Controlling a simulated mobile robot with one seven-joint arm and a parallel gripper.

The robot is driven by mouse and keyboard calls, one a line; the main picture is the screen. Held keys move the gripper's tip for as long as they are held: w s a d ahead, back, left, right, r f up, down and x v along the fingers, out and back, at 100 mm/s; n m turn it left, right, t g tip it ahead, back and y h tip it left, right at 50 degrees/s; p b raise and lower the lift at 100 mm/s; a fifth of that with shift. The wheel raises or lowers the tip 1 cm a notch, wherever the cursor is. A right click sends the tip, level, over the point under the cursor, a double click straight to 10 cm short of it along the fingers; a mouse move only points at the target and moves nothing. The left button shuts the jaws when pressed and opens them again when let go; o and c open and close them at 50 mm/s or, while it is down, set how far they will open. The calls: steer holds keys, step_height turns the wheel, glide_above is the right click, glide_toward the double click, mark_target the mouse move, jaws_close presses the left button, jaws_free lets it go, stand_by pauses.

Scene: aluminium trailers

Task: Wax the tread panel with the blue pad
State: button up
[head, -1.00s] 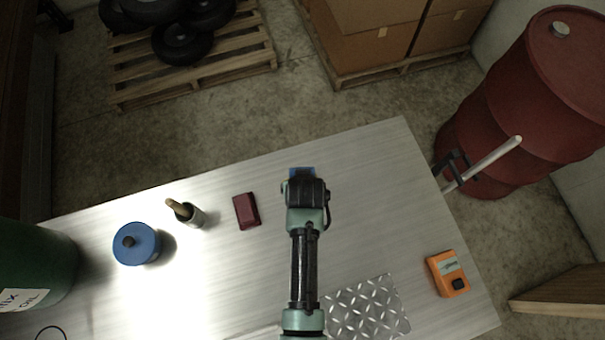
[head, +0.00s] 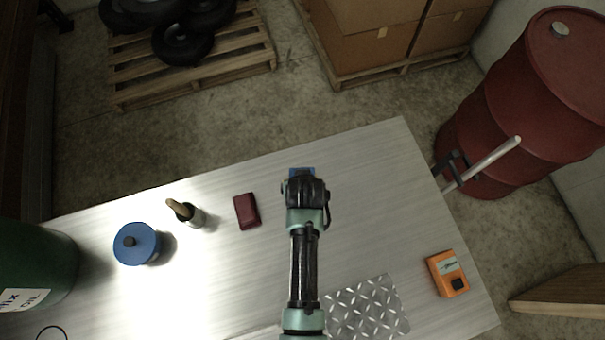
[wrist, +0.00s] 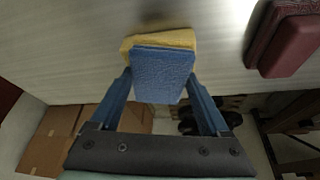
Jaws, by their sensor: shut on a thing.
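My gripper (wrist: 160,82) is shut on the blue pad (wrist: 163,70), with one finger on each side of it in the wrist view. A yellow piece (wrist: 183,37) lies against the pad's far side; I cannot tell if it is part of the pad. In the head view only a bit of blue (head: 302,171) shows past my gripper (head: 303,180), over the far part of the metal table. The tread panel (head: 368,308), a silver diamond-pattern plate, lies at the table's near side, right of my arm. My arm is close to its left edge there. The gripper is well away from the panel.
On the table (head: 365,170) stand a dark red block (head: 246,211), a brush in a holder (head: 186,213), a blue round container (head: 136,243), a green drum (head: 35,265) and an orange device (head: 447,273). A red barrel (head: 530,100) stands beyond the right edge.

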steer(key=shift+r+p, duration=3.4)
steer(key=shift+r, duration=0.15)
steer(key=shift+f, duration=0.1)
steer(key=f+b, duration=0.1)
steer(key=b, duration=0.3)
steer(key=shift+s+f, duration=0.15)
steer(key=shift+f, duration=0.05)
steer(key=b, duration=0.4)
steer(key=shift+s+f, duration=0.25)
steer(key=shift+s, duration=0.1)
steer(key=s+b, duration=0.1)
steer(key=b, duration=0.3)
steer(key=shift+s+b, duration=0.25)
steer(key=shift+b, duration=0.05)
steer(key=shift+s+r+m+b, duration=0.3)
steer(key=shift+s+b, duration=0.15)
steer(key=shift+b, duration=0.15)
